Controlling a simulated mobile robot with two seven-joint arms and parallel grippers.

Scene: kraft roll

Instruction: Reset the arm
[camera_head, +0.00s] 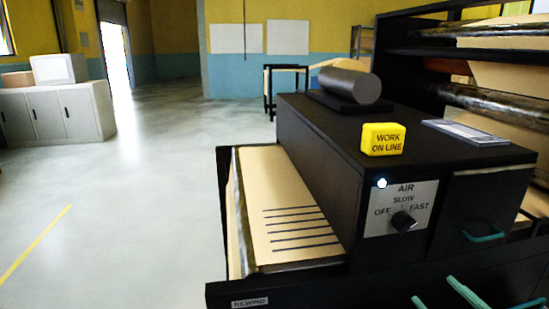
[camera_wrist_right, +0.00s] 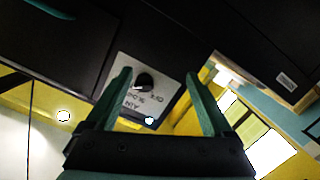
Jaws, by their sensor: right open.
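The air panel (camera_head: 401,209), marked OFF, SLOW and FAST, is on the front of the black machine (camera_head: 330,160). Its dark knob (camera_head: 403,221) is also seen in the wrist view (camera_wrist_right: 145,81), where the panel appears upside down. A pale mark shows on the knob, but I cannot tell its exact setting. My right gripper (camera_head: 432,287) is at the lower right of the head view, below the panel. In the wrist view its teal fingers (camera_wrist_right: 158,72) are spread, empty, and apart from the knob. My left gripper is not in view.
A yellow WORK ON LINE block (camera_head: 383,139) and a dark roll (camera_head: 350,86) sit on the machine. A teal handle (camera_head: 483,236) sticks out right of the panel. Kraft paper (camera_head: 285,205) lies left of the machine. Open floor (camera_head: 130,220) lies farther left.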

